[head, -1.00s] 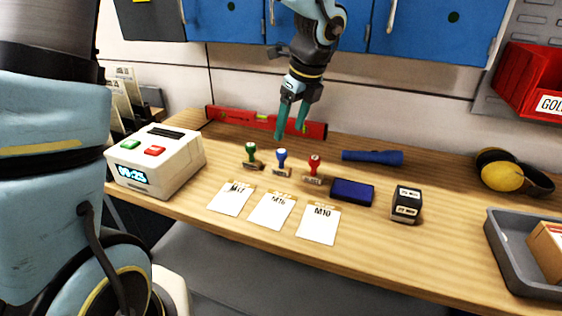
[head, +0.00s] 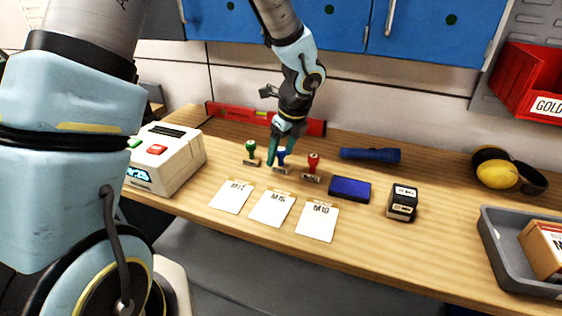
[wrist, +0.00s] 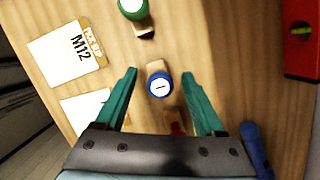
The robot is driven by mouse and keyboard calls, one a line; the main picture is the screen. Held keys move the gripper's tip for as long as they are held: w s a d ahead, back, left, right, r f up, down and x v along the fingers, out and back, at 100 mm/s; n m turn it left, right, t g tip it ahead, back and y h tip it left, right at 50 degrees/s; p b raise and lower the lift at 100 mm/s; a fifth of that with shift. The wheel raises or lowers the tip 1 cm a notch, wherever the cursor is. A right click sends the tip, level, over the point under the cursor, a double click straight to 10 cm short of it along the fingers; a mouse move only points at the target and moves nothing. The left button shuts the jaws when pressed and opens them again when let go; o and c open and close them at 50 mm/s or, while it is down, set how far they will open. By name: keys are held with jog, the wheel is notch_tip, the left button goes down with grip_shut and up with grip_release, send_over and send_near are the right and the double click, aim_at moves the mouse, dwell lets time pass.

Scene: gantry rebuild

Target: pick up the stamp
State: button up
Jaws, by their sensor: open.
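Three stamps stand in a row on the wooden bench. They are a green stamp (head: 251,151), a blue stamp (head: 282,155) and a red stamp (head: 313,163). My gripper (head: 279,157) is open and low over the blue stamp, pointing down. In the wrist view the round blue knob (wrist: 159,85) shows between the two teal fingers (wrist: 159,88), with a gap on each side. The green stamp (wrist: 133,8) is at the top of that view. The red stamp (wrist: 178,127) is mostly hidden behind the gripper body.
Tags M12, M16 and M10 (head: 317,222) lie in front of the stamps. A blue ink pad (head: 350,189), a black block (head: 403,202) and a blue flashlight (head: 370,155) are to the right. A red level (head: 240,114) lies behind. A white machine (head: 170,165) stands left.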

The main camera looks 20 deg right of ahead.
aim_at(281, 149)
grip_shut()
dwell(0.4)
jog(key=shift+r, duration=0.1)
notch_tip(281, 149, up, 10)
jog(key=shift+f+b, duration=0.1)
jog(key=shift+b, duration=0.65)
